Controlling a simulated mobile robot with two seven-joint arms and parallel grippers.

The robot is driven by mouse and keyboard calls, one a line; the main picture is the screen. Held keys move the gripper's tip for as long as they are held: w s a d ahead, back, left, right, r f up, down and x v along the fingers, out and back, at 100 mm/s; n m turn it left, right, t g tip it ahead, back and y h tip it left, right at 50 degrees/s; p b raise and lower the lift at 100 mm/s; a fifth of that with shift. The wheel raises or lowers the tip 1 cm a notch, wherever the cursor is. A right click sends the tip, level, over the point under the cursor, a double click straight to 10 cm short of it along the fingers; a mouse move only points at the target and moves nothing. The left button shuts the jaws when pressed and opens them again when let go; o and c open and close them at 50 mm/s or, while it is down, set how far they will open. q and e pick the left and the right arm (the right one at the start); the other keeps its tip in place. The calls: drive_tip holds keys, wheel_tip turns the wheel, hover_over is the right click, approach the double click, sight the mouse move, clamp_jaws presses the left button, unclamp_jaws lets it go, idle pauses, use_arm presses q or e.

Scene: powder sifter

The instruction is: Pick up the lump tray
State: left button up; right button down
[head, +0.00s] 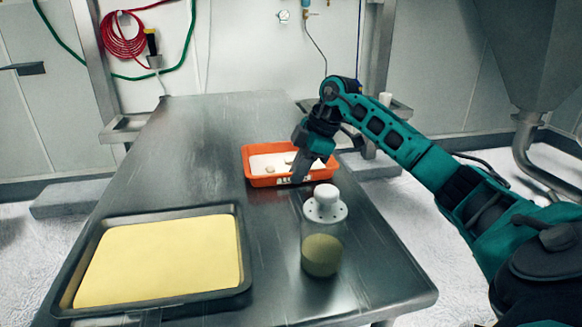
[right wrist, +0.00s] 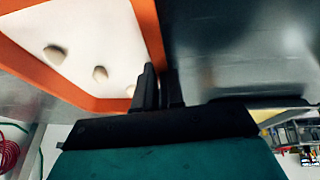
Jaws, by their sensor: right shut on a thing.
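The lump tray (head: 259,182) is an orange tray with a white lining and a few pale lumps, sitting on the metal table. My right gripper (head: 306,170) reaches down at the tray's right side and is shut on its rim. In the right wrist view the gripper fingers (right wrist: 158,88) close around the orange wall of the tray (right wrist: 147,30), with pale lumps (right wrist: 55,54) lying inside on the white. The tray looks level, and I cannot tell whether it is off the table. My left gripper is not in view.
A clear sifter with a white perforated top (head: 325,209) and yellowish powder stands just in front of the tray. A dark baking tray with a yellow sheet of powder (head: 247,262) lies at the front left. The table's (head: 190,135) back left is clear.

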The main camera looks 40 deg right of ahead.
drive_tip(key=shift+r, duration=0.15)
use_arm(q)
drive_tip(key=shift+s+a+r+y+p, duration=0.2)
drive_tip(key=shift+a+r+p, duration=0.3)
drive_tip(key=shift+p, duration=0.75)
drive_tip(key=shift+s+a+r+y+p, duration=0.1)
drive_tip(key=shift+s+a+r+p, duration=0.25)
drive_tip(key=shift+p, duration=0.9)
use_arm(e)
wheel_tip(320, 180, up, 20)
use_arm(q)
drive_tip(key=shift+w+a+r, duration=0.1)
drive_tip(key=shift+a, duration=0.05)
